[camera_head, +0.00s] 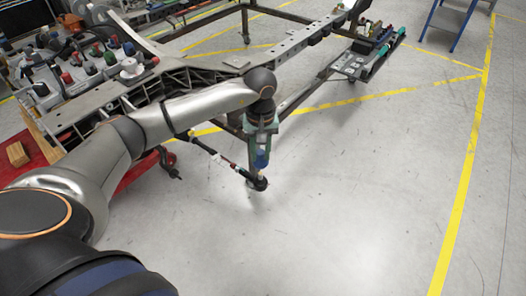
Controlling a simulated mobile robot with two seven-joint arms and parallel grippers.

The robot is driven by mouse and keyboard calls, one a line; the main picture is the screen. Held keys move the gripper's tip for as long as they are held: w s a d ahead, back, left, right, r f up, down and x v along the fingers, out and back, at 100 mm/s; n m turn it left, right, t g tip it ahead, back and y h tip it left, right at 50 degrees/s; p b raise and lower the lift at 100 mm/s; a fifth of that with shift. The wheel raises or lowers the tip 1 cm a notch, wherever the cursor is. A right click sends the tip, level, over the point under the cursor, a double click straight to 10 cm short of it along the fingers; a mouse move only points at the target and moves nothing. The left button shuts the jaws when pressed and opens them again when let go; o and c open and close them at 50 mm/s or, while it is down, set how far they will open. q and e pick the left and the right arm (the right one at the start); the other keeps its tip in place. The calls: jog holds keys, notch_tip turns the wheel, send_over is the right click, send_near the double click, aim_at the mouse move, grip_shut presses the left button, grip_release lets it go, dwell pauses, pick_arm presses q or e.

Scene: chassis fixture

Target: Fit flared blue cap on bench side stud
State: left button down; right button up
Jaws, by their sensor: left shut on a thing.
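My left arm reaches in from the left, and its gripper (262,158) points down over the floor at the middle of the view. It is shut on a small blue part, the blue cap (262,160), which shows between the fingers. The cap's flare is too small to make out. Just below the fingers is the dark round end (258,184) of a rod (215,158) with red and white marks. I cannot tell whether the cap touches it. I cannot make out the bench side stud for certain. My right gripper is not in view.
A metal chassis frame (290,45) runs from the left to the back. A bench with many caps and knobs (85,65) stands at the left, with a red surface (40,168) and a wooden block (17,154). A blue ladder (448,22) stands back right. The right floor is clear.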

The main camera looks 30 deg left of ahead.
pick_arm(q)
jog(key=shift+f+b, duration=0.85)
jog(key=shift+f, duration=0.5)
jog(key=shift+f+b, duration=0.35)
jog(key=shift+f, duration=0.3)
jog(key=shift+b, duration=0.3)
